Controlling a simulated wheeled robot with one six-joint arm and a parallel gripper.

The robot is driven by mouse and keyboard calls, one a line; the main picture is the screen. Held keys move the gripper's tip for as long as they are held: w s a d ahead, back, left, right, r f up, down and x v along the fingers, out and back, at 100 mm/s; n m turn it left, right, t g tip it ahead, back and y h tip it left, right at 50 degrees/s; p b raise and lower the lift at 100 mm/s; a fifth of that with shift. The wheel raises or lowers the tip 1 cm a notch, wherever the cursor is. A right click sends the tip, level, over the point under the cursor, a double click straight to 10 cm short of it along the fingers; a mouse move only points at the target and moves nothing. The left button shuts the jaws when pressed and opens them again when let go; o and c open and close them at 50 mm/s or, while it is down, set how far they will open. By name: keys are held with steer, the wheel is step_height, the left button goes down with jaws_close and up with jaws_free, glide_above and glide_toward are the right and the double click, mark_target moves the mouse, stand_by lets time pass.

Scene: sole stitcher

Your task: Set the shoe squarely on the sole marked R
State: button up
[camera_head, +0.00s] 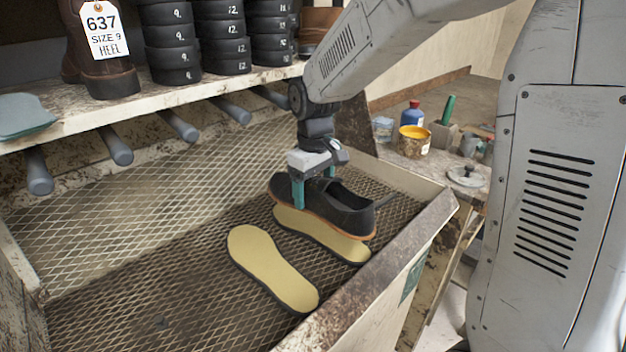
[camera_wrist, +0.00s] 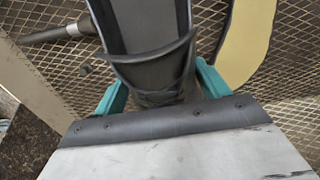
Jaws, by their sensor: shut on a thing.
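My gripper (camera_head: 313,185) is shut on a black low shoe (camera_head: 345,207) with a brown welt, its teal fingers on either side of the shoe. The wrist view also shows the shoe (camera_wrist: 150,70) between the fingers (camera_wrist: 162,88). The shoe is held over the farther yellow sole (camera_head: 290,220) and covers much of it. Whether they touch is hard to tell. A second yellow sole with a black edge (camera_head: 270,270) lies bare, nearer and to the left. One yellow sole (camera_wrist: 248,40) shows at the right in the wrist view. I can read no R on either sole.
Both soles lie in a mesh-floored tray with a raised worn rim (camera_head: 385,265). Grey pegs (camera_head: 178,125) stick out along its back. A shelf (camera_head: 150,98) above holds a tagged boot and stacked black heels. Pots and bottles (camera_head: 415,140) stand on a bench at right.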

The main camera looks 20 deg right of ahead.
steer(key=shift+f, duration=2.9)
steer(key=shift+s+d, duration=0.1)
steer(key=shift+s, duration=0.05)
steer(key=shift+f, duration=0.35)
steer(key=o, duration=1.2)
steer(key=shift+o, duration=0.2)
step_height(320, 180, up, 8)
steer(key=shift+f, duration=0.1)
steer(key=shift+m+g, duration=0.6)
steer(key=shift+m, duration=0.2)
steer(key=s, duration=0.5)
steer(key=shift+d, duration=0.2)
steer(key=s+d+r+m+t, duration=0.1)
steer(key=s+r, duration=0.2)
steer(key=s, duration=0.8)
steer(key=s+d+r+m+t, duration=0.1)
steer(key=s+r, duration=0.3)
steer(key=s, duration=0.7)
steer(key=shift+d+r+m+t, duration=0.25)
steer(key=shift+r+m+t, duration=0.05)
steer(key=shift+m, duration=0.4)
